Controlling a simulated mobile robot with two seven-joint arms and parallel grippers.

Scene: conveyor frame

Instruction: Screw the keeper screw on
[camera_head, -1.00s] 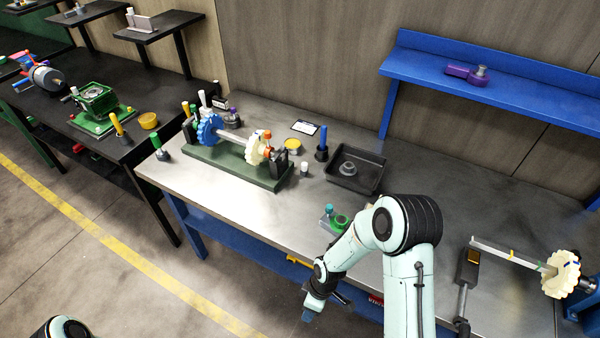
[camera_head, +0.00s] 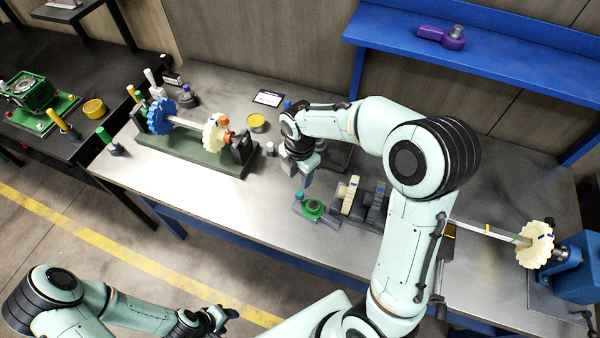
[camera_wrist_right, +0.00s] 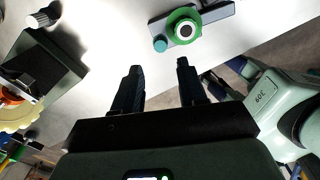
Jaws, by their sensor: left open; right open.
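I cannot tell for sure which part is the keeper screw. A small white knurled knob (camera_head: 270,149) stands on the table right of the green shaft stand (camera_head: 205,160); it also shows in the right wrist view (camera_wrist_right: 40,19). A grey block with a green ring (camera_head: 314,208) and a teal knob (camera_head: 299,196) lies near the table's front. My right gripper (camera_head: 302,178) is open and empty, pointing down above the table, just behind this block. In the right wrist view the ring (camera_wrist_right: 185,29) is beyond the fingers (camera_wrist_right: 159,80). My left gripper (camera_head: 222,314) is open, below the table's front edge.
The stand carries a shaft with a blue sprocket (camera_head: 162,116) and a cream sprocket (camera_head: 213,134). A dark gear assembly (camera_head: 360,202) stands right of the ring block. A yellow cup (camera_head: 257,123) is behind the knob. My right arm partly hides the black tray.

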